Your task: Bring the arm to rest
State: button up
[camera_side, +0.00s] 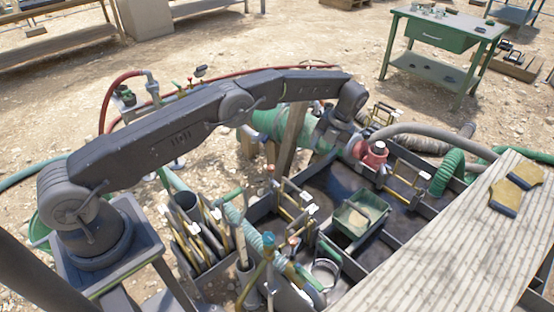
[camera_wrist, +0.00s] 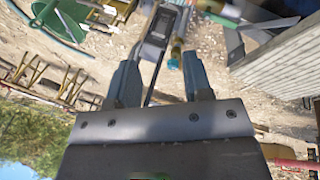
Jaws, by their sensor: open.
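My arm stretches from its base at the left of the side view, across the mud tank (camera_side: 336,262), with its wrist bent downward over the tank's far part. My gripper (camera_side: 338,150) is at the arm's end there, small and partly lost against the clutter. In the wrist view my gripper (camera_wrist: 160,78) shows two separated blue-grey fingers with a gap between them. I see nothing held between them. Beyond the fingertips are a grey boxy thing (camera_wrist: 160,28) and a brass piece with a teal end (camera_wrist: 178,52); I cannot tell their distance.
A green tray (camera_side: 361,215) sits on the tank. A red fitting (camera_side: 375,154) and hoses (camera_side: 430,133) lie close right of my gripper. Gloves (camera_side: 517,188) lie on the plank (camera_side: 455,250). Upright tools (camera_side: 205,235) crowd near my base. A green workbench (camera_side: 440,45) stands behind.

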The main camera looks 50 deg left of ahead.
jog(key=s+a+r+n+t, duration=0.1)
jog(key=s+r+n, duration=0.35)
jog(key=r, duration=0.45)
jog(key=s+r+n+t+h, duration=0.1)
jog(key=s+r+n+t, duration=0.1)
jog(key=s+r+n, duration=0.35)
jog(key=s+a+r+n+t, duration=0.15)
jog(key=r+n, duration=0.35)
jog(key=r, duration=0.6)
jog(key=s+r+n+t+h, duration=0.15)
jog(key=s+r+n, duration=0.25)
jog(key=s+n, duration=0.65)
jog(key=s+f+n+t, duration=0.1)
jog(key=s+f+n, duration=0.1)
jog(key=s, duration=0.5)
jog(key=s+f+n+t, duration=0.2)
jog(key=s+n, duration=0.2)
jog(key=s, duration=0.4)
jog(key=shift+f, duration=0.3)
jog(key=shift+o, duration=0.2)
jog(key=shift+w+a, duration=0.1)
